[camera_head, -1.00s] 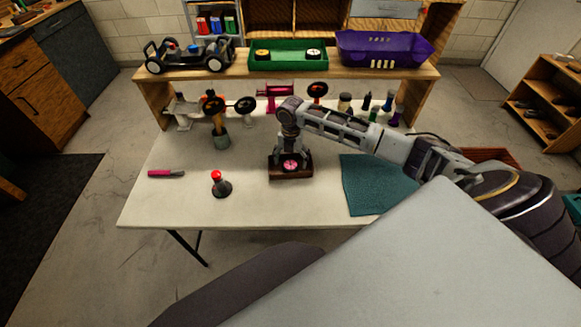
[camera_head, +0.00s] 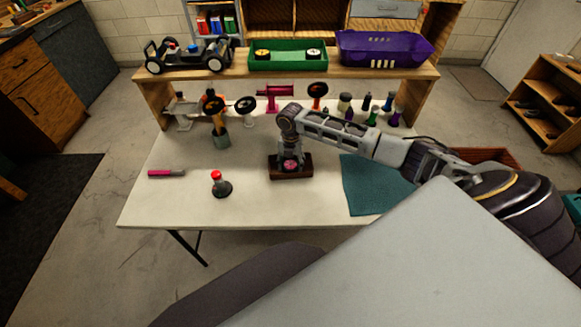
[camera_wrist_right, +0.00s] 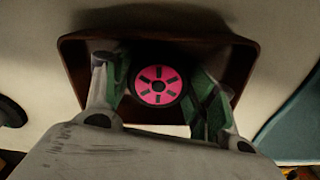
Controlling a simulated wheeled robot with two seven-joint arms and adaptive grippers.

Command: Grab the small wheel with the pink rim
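The small wheel with the pink rim (camera_head: 291,166) sits in a dark brown tray (camera_head: 275,173) on the white table. In the right wrist view the wheel (camera_wrist_right: 158,86) faces the camera, its pink spoked rim inside a black tyre. My right gripper (camera_head: 291,160) reaches down into the tray from above. In the wrist view its fingers (camera_wrist_right: 159,82) lie on both sides of the wheel, against the tyre as far as I can see. The wheel still appears to be inside the tray (camera_wrist_right: 239,75). My left gripper is not in view.
A red-topped dark object (camera_head: 221,184) and a pink-handled tool (camera_head: 166,173) lie left of the tray. A teal cloth (camera_head: 372,185) lies to the right. Tools and bottles stand behind, under a wooden shelf (camera_head: 236,75) holding a car chassis (camera_head: 190,55), a green tray and a purple basket.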

